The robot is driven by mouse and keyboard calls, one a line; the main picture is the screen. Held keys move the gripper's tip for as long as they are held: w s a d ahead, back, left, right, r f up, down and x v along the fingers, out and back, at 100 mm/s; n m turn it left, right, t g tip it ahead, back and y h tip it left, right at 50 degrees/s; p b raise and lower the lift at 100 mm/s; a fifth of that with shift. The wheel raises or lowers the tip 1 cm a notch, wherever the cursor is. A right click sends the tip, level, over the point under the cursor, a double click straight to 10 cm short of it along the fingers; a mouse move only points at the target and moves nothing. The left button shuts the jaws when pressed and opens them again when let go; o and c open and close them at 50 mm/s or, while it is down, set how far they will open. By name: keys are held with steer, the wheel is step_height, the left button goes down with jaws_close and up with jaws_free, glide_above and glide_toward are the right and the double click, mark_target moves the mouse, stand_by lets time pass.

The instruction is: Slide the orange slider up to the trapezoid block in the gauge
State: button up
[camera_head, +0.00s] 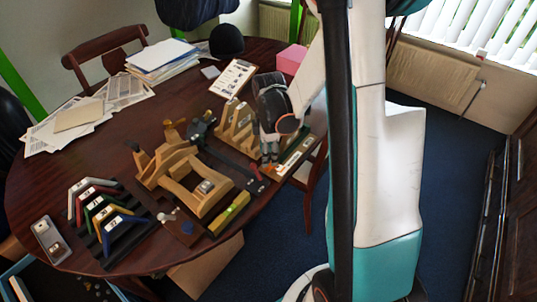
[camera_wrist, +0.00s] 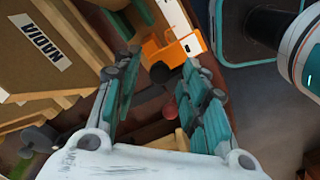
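The orange slider (camera_wrist: 160,52) shows in the wrist view just beyond my fingertips, beside a pale strip of the gauge (camera_wrist: 174,14). My gripper (camera_wrist: 160,62) is open, its two teal fingers spread apart with a dark round knob between and beyond them. I cannot tell whether either finger touches the slider. In the head view my gripper (camera_head: 270,157) points down at the near end of the long, narrow gauge (camera_head: 296,152) at the table's right edge. It hides part of the gauge there. I cannot make out the trapezoid block clearly in either view.
Wooden stands (camera_head: 237,122) are close on the left of my gripper; a name label shows on a tan board (camera_wrist: 40,40) in the wrist view. A wooden frame (camera_head: 185,178), a yellow-green level (camera_head: 229,213) and a clipboard (camera_head: 233,78) lie on the table (camera_head: 40,195).

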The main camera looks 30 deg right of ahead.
jaws_close()
steer(key=shift+w+d, duration=0.3)
steer(key=shift+d, duration=0.45)
steer(key=shift+w+d, duration=0.25)
steer(key=shift+d, duration=0.45)
steer(key=shift+w+d, duration=0.3)
steer(key=shift+d, duration=0.45)
steer(key=shift+a, duration=0.1)
jaws_free()
steer(key=shift+r, duration=0.1)
step_height(320, 180, up, 12)
